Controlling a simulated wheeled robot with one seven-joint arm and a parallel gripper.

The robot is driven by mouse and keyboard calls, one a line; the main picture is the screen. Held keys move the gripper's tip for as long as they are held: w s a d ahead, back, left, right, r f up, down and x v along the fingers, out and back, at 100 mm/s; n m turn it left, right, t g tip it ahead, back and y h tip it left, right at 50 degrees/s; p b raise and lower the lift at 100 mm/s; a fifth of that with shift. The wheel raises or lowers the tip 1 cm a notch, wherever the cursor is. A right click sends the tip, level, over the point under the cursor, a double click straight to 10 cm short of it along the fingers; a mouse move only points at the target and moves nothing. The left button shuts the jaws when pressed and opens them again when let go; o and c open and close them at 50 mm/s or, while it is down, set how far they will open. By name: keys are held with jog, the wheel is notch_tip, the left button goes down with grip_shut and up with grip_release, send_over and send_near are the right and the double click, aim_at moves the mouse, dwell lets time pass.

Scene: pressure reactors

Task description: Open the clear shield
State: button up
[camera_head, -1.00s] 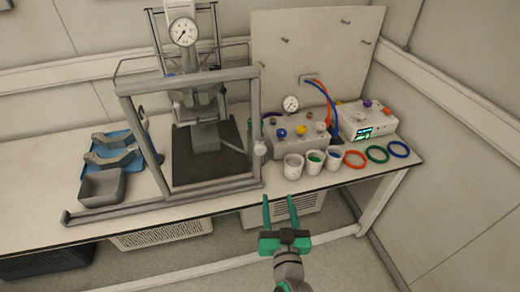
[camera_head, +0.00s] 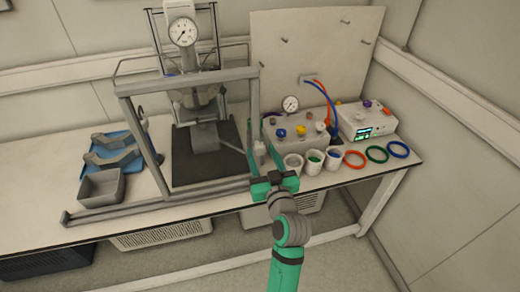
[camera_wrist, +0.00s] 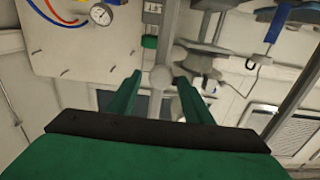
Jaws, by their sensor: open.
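The clear shield shows as a grey frame (camera_head: 185,82) with a see-through front, standing in front of the reactor (camera_head: 190,85) on the bench. A pale round knob (camera_head: 260,149) sits on the frame's right post. My gripper (camera_head: 263,157) is at this knob, with its green fingers pointing toward the bench. In the wrist view, my gripper (camera_wrist: 158,80) is open, and the knob (camera_wrist: 162,78) shows between the fingertips with gaps on both sides. I cannot tell how deep it sits between them. The shield stands down in front of the reactor.
White cups (camera_head: 293,163) and coloured rings (camera_head: 377,154) lie just right of my gripper. A control box (camera_head: 295,137) stands behind them. A grey tray (camera_head: 101,187) and a blue tray (camera_head: 115,150) are at the left. The floor in front of the bench is clear.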

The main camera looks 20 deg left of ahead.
jog(key=shift+x, duration=1.35)
jog(key=shift+c, duration=0.3)
grip_shut()
